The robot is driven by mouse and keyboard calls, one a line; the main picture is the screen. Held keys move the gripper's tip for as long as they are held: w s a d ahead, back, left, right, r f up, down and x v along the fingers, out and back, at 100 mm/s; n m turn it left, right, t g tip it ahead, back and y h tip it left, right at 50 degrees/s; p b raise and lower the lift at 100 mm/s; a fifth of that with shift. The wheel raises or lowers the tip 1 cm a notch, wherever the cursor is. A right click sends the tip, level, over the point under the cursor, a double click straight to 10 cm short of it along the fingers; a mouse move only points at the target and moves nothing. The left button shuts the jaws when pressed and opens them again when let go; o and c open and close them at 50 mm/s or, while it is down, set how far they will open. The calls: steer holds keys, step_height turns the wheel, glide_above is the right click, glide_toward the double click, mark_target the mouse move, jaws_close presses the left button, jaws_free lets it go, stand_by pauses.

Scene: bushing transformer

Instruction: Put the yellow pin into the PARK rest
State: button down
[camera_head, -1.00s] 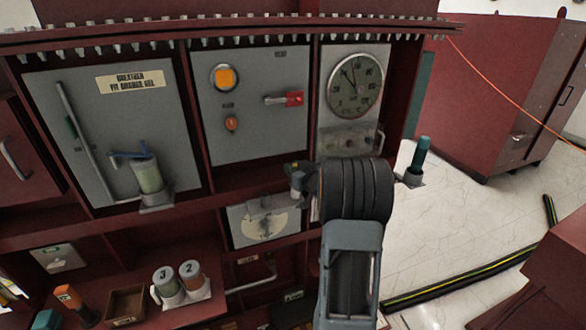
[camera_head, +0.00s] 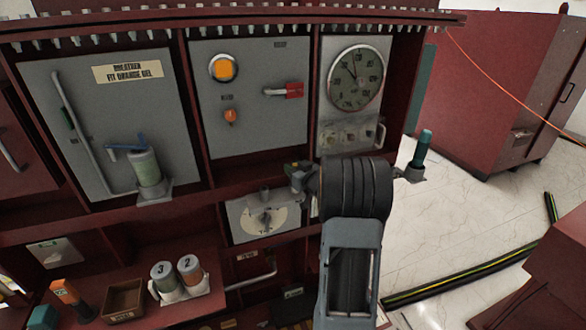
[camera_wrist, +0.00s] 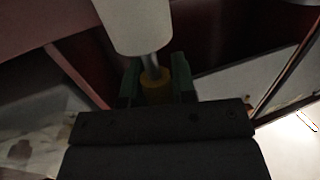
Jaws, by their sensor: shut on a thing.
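In the wrist view my gripper (camera_wrist: 156,87) is shut on the yellow pin (camera_wrist: 156,85), held between its two dark green fingers. A grey metal rod runs from the yellow part to a pale cylinder (camera_wrist: 135,22) above it; I cannot tell whether that belongs to the pin. In the head view my gripper (camera_head: 297,177) is near the upper right corner of the dial plate (camera_head: 238,222), below the grey panels. The pin is too small to make out clearly there. I cannot pick out the PARK rest; the small labels are unreadable.
Above are a gauge (camera_head: 356,79), a panel with an orange lamp (camera_head: 225,69) and red-ended handle (camera_head: 292,90), and a breather (camera_head: 146,170). Lower left is a shelf with numbered canisters (camera_head: 190,268), an open box (camera_head: 122,299) and an orange-topped item (camera_head: 64,290).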

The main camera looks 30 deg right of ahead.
steer(key=shift+f+b, duration=0.4)
steer(key=shift+f, duration=0.2)
steer(key=c, duration=0.8)
jaws_free()
steer(key=shift+c, duration=0.2)
steer(key=shift+s, duration=0.1)
steer(key=s+b, duration=0.1)
steer(key=s, duration=1.2)
steer(key=shift+s+d+r, duration=0.2)
steer(key=shift+s+r, duration=0.1)
steer(key=shift+r, duration=0.1)
